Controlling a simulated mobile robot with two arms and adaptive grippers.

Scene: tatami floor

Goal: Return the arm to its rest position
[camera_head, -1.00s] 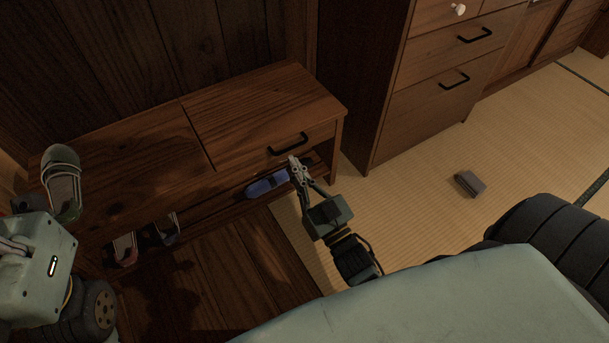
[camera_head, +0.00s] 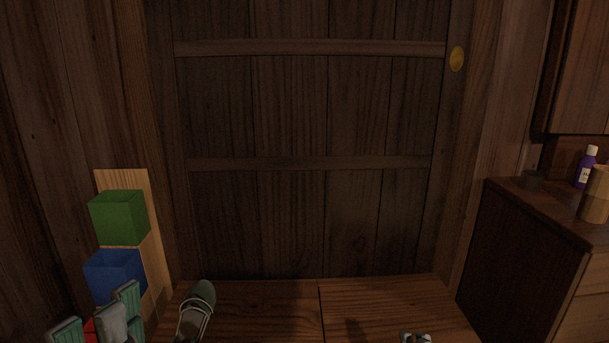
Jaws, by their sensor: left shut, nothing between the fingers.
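My left gripper (camera_head: 415,337) shows only as small pale fingertips at the bottom edge of the head view, right of centre. It is shut with nothing in it and appears in front of the right part of the wooden bench (camera_head: 265,300). The rest of this gripper and its arm are below the picture.
A grey-green sandal (camera_head: 196,312) lies on the bench's left end. A purple bottle (camera_head: 586,168) stands on the right cabinet (camera_head: 525,205). A dark wooden door (camera_head: 310,110) is behind.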

